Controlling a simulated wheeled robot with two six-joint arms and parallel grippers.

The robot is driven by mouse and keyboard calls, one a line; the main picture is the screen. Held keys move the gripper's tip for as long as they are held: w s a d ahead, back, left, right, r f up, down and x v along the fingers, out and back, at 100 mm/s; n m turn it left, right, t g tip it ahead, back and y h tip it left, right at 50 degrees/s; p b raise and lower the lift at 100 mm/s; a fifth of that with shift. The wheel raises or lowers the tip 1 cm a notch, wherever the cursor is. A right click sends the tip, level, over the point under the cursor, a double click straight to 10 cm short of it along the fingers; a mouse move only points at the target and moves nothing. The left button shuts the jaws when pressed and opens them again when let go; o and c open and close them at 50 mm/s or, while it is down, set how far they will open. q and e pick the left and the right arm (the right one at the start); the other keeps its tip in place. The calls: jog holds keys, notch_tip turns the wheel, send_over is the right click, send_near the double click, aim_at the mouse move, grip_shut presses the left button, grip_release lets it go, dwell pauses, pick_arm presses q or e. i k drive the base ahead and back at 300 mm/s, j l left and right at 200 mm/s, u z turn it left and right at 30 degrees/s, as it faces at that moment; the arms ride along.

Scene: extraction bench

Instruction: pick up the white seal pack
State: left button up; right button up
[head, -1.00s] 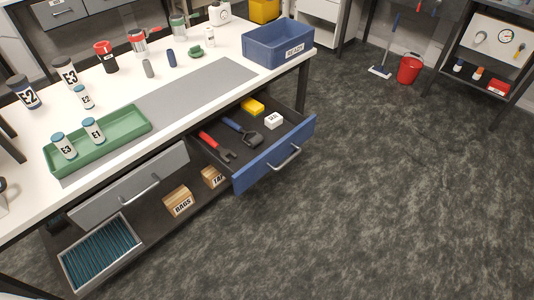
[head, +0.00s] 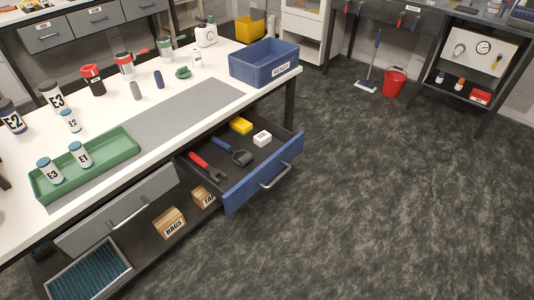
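The white seal pack (head: 262,138) is a small white block with dark lettering on top. It lies in the open blue-fronted drawer (head: 262,178) under the bench, near the drawer's right side. The seal pack stands apart from these. Neither of my grippers shows in the head view.
The white bench (head: 150,120) holds a blue READY bin (head: 264,63), a green tray (head: 85,165) with two labelled jars, and several canisters. A closed grey drawer (head: 118,210) is left of the open one. Dark floor (head: 400,200) to the right is clear.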

aim_at(263, 138)
jog(key=i+j+z, duration=0.35)
jog(key=j, duration=0.2)
jog(key=j+z, duration=0.15)
jog(key=j, duration=0.15)
jog(key=i+j+z, duration=0.15)
jog(key=j, duration=0.2)
